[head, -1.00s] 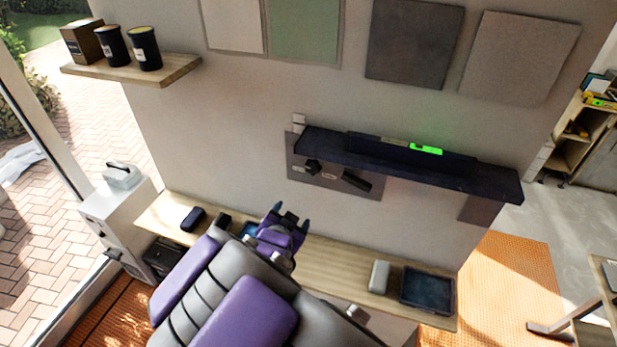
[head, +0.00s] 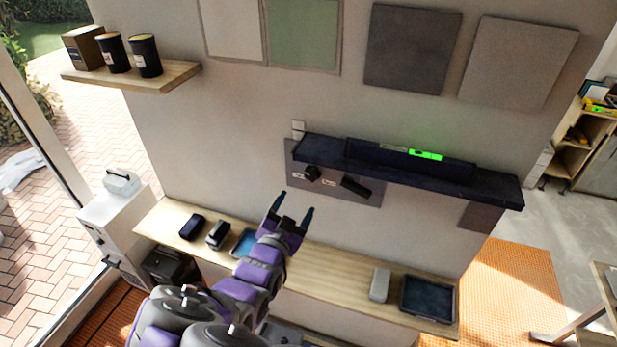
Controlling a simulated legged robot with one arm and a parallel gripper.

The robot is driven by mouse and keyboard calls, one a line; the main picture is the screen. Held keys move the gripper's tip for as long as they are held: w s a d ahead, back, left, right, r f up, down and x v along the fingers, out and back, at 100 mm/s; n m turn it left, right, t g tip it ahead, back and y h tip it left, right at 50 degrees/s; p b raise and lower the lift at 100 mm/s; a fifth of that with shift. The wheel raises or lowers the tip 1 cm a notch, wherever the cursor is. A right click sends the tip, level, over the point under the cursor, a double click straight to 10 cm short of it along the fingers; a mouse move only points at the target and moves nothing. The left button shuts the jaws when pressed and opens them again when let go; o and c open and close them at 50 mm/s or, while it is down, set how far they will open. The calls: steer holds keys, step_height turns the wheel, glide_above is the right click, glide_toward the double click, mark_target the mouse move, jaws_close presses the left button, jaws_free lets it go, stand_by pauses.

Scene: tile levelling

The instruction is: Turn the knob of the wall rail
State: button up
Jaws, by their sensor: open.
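The wall rail (head: 480,187) is a long dark bar on the wall, slightly lower at its right end. A level with a bright green part (head: 425,155) lies along its top. Below its left half is a grey plate (head: 370,199) with a small black knob (head: 312,173) and, to its right, a larger black handle-like piece (head: 355,187). I cannot tell for sure which one is the task's knob. My gripper (head: 290,203) is open and empty, fingers pointing up, below and left of the small knob in the picture and apart from it.
A wooden bench (head: 335,269) runs along the wall below, holding a dark tray (head: 428,296), a light grey block (head: 380,284) and several small items at the left. A shelf (head: 165,78) with candles is at upper left. The wall around the plate is clear.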

mark_target(309, 175)
steer(key=p+x, duration=0.2)
steer(key=x, duration=0.9)
steer(key=shift+w, duration=0.25)
steer(key=shift+c, duration=0.2)
steer(key=c, duration=1)
steer(key=shift+n, duration=0.9)
steer(key=shift+a+r+n+p, duration=0.15)
steer(key=shift+n+p, duration=0.25)
steer(key=shift+n, duration=1.1)
steer(key=o, duration=1)
